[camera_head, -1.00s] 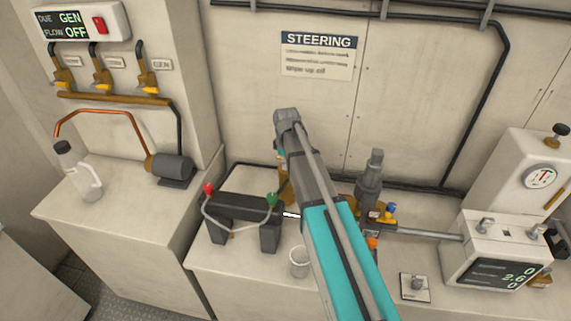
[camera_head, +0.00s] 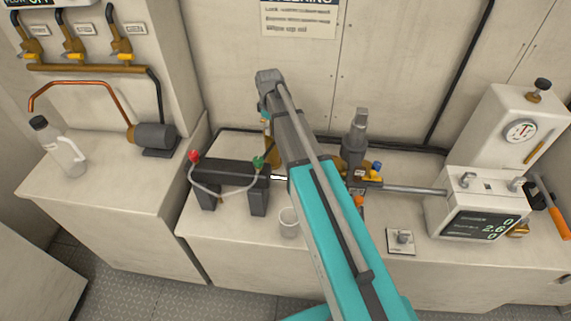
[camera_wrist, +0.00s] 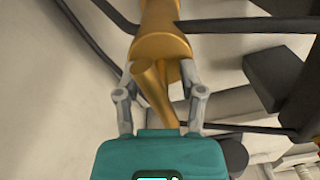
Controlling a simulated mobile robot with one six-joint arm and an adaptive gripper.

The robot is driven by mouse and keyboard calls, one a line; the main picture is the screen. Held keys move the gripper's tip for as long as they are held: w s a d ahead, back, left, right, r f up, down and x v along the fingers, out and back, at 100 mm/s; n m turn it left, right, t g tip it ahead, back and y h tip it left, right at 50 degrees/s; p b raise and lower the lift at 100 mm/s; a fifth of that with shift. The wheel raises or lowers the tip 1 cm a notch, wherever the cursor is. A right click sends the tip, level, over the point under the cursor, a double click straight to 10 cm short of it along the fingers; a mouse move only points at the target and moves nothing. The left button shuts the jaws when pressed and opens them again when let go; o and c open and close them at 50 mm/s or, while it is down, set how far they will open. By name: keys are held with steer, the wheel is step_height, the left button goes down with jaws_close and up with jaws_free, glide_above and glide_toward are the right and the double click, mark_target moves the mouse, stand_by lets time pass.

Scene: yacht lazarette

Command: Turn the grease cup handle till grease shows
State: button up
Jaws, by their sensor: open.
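The grease cup appears to be the brass, flared body (camera_wrist: 162,40) in the wrist view, with a slanted brass bar (camera_wrist: 155,95) below it that looks like its handle. My gripper (camera_wrist: 159,78) is open, with one grey finger on each side of the brass. The bar lies between the fingers; I cannot tell whether either finger touches it. In the head view only a sliver of brass (camera_head: 267,150) shows beside my arm, which hides my gripper and most of the cup. I see no grease in either view.
A black bracket (camera_head: 232,174) with red and green knobs stands left of my arm. A clear cup (camera_head: 289,222) stands in front. A grey cylinder (camera_head: 356,140) with a rod, and a display box (camera_head: 480,215), are to the right. Dark pipes run along the wall.

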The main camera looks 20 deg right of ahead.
steer(key=shift+m, duration=1.1)
steer(key=shift+r+p, duration=0.3)
steer(key=shift+r, duration=0.05)
step_height(320, 180, up, 13)
steer(key=p, duration=1.3)
steer(key=s+f+m+b, duration=0.3)
steer(key=s+f+b, duration=0.3)
steer(key=s, duration=0.5)
steer(key=s+f+m+b, duration=0.4)
steer(key=s+f+b, duration=0.3)
steer(key=s, duration=0.4)
steer(key=shift+f, duration=0.15)
steer(key=shift+s+m, duration=0.1)
steer(key=shift+m, duration=0.2)
